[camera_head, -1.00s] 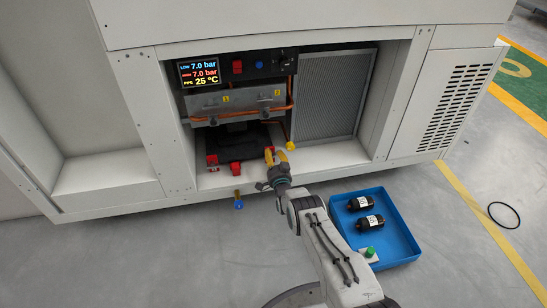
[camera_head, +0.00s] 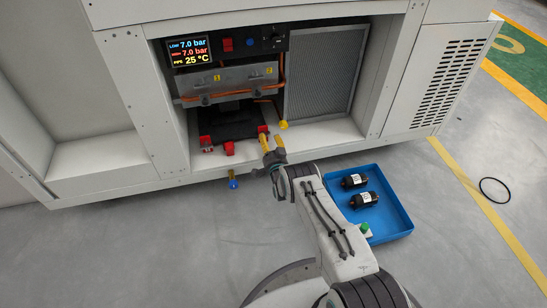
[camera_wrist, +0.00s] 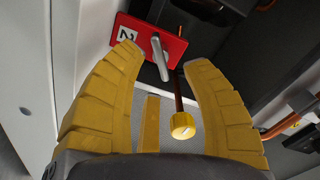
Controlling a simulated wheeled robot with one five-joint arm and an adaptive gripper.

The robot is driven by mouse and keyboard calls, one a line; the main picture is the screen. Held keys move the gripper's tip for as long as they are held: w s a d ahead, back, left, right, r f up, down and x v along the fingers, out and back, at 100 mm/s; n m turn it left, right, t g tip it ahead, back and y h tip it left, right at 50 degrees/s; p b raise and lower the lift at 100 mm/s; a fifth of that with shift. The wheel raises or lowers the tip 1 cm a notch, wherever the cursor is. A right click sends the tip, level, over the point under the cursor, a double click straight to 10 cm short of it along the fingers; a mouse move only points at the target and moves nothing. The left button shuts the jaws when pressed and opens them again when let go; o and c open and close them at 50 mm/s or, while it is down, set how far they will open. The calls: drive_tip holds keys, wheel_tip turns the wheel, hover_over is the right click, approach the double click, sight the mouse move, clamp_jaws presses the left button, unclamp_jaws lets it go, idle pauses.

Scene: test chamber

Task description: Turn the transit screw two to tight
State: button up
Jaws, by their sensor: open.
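Transit screw two shows in the wrist view as a red block (camera_wrist: 151,42) marked 2, with a grey metal bar handle (camera_wrist: 161,58) standing out from it. In the head view the right-hand red block (camera_head: 263,130) sits at the front right of the black unit, partly behind my fingers. My gripper (camera_head: 271,146) is open at the front of the bay. In the wrist view its yellow fingers (camera_wrist: 158,68) are apart, and the bar appears between their tips. I see no contact with the bar. How tight the screw is cannot be told.
A yellow-capped copper pipe (camera_wrist: 183,125) shows near the right finger; its cap (camera_head: 283,125) is also in the head view. Other red pieces (camera_head: 229,148) lie left. A blue-tipped fitting (camera_head: 233,183) hangs in front. A blue tray (camera_head: 399,226) with black cylinders is on the floor.

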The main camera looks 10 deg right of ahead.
drive_tip(key=s, duration=0.9)
drive_tip(key=shift+a, duration=0.1)
drive_tip(key=shift+w, duration=0.15)
drive_tip(key=shift+c, duration=0.3)
